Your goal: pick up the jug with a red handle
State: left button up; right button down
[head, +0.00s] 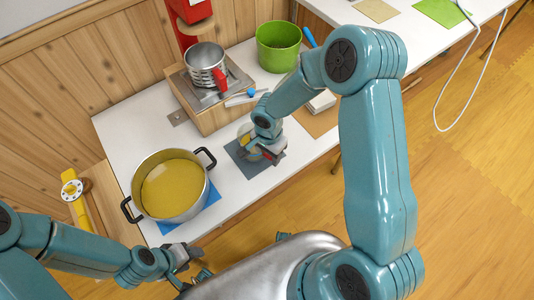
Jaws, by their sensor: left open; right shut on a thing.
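A clear, rounded vessel (243,131) stands on or just above a dark grey mat (236,151), partly hidden by my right gripper. My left gripper (196,262) is open and empty near the table's front edge, below the pot.
A large pot (207,188) with yellow contents stands on a blue mat (208,204) at the left. A green bucket (278,58) and a wooden stand (213,118) are behind. A yellow tool (80,208) lies far left. White table is clear between pot and grey mat.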

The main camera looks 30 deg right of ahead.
notch_tip(320, 180, up, 18)
jog(key=p, duration=0.2)
jog(key=shift+r, duration=0.2)
dwell(1.6)
